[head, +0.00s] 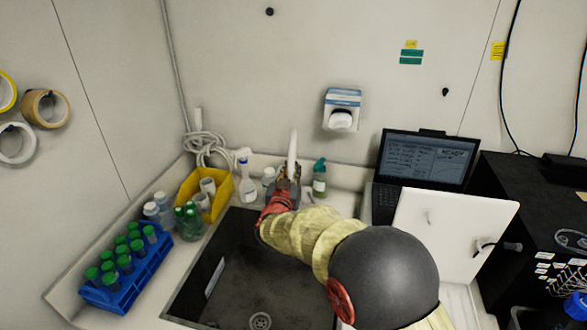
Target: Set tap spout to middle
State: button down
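The tap spout (292,150) is a white upright piece behind the back edge of the dark sink (225,285). Only its upper part shows; its base is hidden behind my gripper. My gripper (289,176) is at the spout's lower part, at the end of my arm, which reaches in from the lower right. Its fingers look close to the spout, but I cannot tell whether they touch it or are closed on it.
A yellow bin (187,187), a spray bottle (246,182) and a green-capped bottle (319,178) stand near the tap. A blue rack (140,276) of green-capped tubes is at left. A laptop (428,160) and a white panel (455,230) are at right. The sink basin is open.

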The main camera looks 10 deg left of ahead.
jog(key=shift+s+f, duration=0.1)
jog(key=shift+f, duration=0.2)
jog(key=c, duration=2.1)
grip_release()
jog(key=shift+s+r, duration=0.15)
jog(key=o, duration=0.3)
jog(key=shift+r, duration=0.1)
jog(key=s, duration=1.1)
jog(key=shift+s, duration=0.4)
jog(key=shift+c, duration=0.2)
